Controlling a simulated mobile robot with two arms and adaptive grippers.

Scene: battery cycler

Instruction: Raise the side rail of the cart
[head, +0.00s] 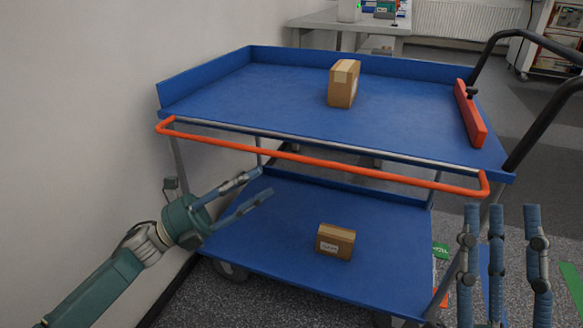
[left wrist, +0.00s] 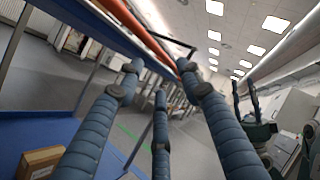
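The cart has a blue upper deck (head: 250,95) and a blue lower deck (head: 270,260). Its orange side rail (head: 320,163) runs along the near long side, folded down, with its bar slightly below the upper deck's edge. The rail also crosses the top of the left wrist view (left wrist: 142,30). My left gripper (head: 266,182) is open and empty below the rail's left half, apart from it, above the lower deck. Its spread fingers show in the left wrist view (left wrist: 160,80). My right gripper (head: 501,212) is open and empty near the rail's right end.
A cardboard box (head: 343,84) stands on the upper deck and a smaller one (head: 336,242) on the lower deck. A red-orange block (head: 470,114) lies by the black push handle (head: 545,120). A white wall (head: 80,110) is close on the left.

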